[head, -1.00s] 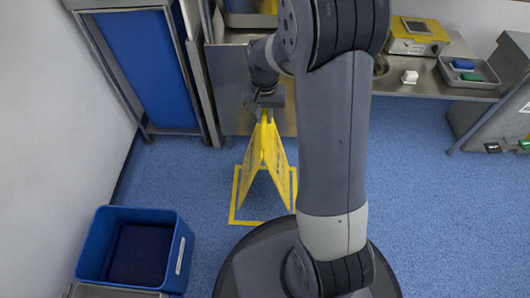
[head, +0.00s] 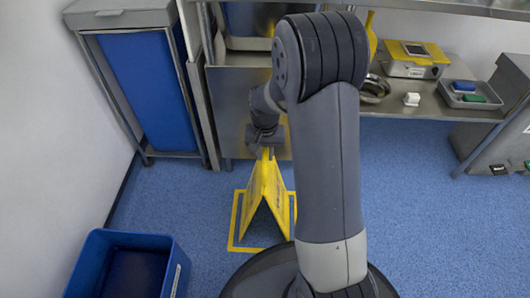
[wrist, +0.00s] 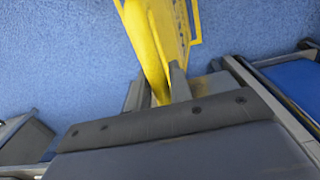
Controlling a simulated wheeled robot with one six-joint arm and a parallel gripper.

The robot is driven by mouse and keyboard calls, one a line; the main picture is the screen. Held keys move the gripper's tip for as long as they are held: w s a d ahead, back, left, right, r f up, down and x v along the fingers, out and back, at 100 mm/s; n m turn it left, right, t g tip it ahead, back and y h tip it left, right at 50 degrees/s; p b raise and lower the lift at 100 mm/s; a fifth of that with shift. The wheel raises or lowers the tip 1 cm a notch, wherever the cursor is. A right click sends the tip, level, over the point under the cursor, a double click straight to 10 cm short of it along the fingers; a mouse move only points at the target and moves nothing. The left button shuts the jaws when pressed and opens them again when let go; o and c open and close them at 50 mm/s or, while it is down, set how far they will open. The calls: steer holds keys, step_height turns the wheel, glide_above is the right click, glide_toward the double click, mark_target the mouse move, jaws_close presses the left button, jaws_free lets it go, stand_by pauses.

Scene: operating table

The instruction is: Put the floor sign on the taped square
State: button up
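The floor sign (head: 265,192) is a yellow A-frame with its two panels spread apart. In the head view it stands over the taped square (head: 233,222), a yellow outline on the blue floor, with its lower edges appearing inside the outline. Whether its feet touch the floor cannot be told. My gripper (head: 266,150) is at the top of the sign. In the wrist view the sign (wrist: 150,48) passes between the two fingers of my gripper (wrist: 156,88), which appear closed on its top edge. My arm hides part of the square's right side.
A blue bin (head: 135,240) stands on the floor at left front. A blue-panelled cabinet (head: 150,90) stands behind it. A steel counter (head: 425,103) with a tray (head: 468,95) runs along the back right. Open floor lies right of my arm.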

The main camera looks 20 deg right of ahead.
steer(key=o, duration=0.3)
steer(key=shift+o, duration=0.2)
step_height(320, 180, up, 12)
steer(key=p, duration=0.5)
steer(key=shift+r+p, duration=0.15)
steer(key=shift+p, duration=0.2)
